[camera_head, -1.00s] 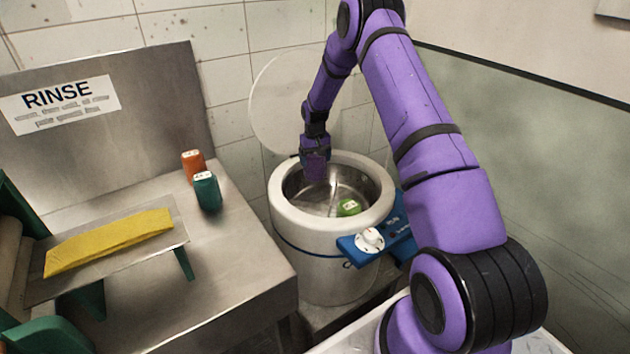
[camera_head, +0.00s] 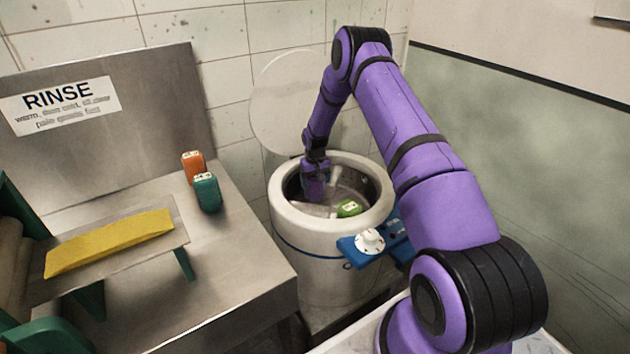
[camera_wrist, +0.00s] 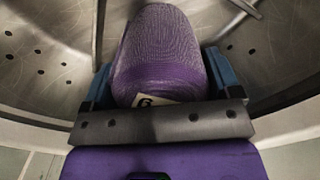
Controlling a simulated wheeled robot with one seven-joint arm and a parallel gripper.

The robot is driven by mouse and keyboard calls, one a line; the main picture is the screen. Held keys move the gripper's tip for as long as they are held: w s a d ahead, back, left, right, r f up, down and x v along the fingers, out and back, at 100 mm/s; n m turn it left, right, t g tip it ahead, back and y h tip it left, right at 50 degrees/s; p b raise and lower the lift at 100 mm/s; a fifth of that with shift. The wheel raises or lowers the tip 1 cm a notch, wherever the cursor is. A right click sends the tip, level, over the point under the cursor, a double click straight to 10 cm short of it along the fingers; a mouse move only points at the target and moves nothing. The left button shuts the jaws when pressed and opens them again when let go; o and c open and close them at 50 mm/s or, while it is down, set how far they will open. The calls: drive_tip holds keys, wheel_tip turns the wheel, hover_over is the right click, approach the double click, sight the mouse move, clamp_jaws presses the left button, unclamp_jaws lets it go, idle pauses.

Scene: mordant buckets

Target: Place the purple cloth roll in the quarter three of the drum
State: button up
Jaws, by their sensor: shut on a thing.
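The white drum (camera_head: 288,222) stands in the middle with its round mouth open and metal dividers inside. My gripper (camera_head: 315,190) reaches down into the left part of the drum mouth. In the wrist view my gripper (camera_wrist: 160,95) is shut on the purple cloth roll (camera_wrist: 158,50), which has a small numbered tag. The roll hangs over the drum's perforated metal inside (camera_wrist: 40,45), with dividers near it. A green roll (camera_head: 349,208) lies in the front right part of the drum. I cannot tell which quarter is number three.
A steel bench (camera_head: 235,260) at the left holds an orange roll (camera_head: 193,166), a teal roll (camera_head: 207,191) and a yellow cloth (camera_head: 110,241) on a raised shelf. A blue control panel (camera_head: 358,251) with a white knob juts from the drum's front. The round lid (camera_head: 290,95) stands open behind.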

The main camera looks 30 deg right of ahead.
drive_tip(key=o, duration=0.9)
drive_tip(key=shift+f, duration=0.15)
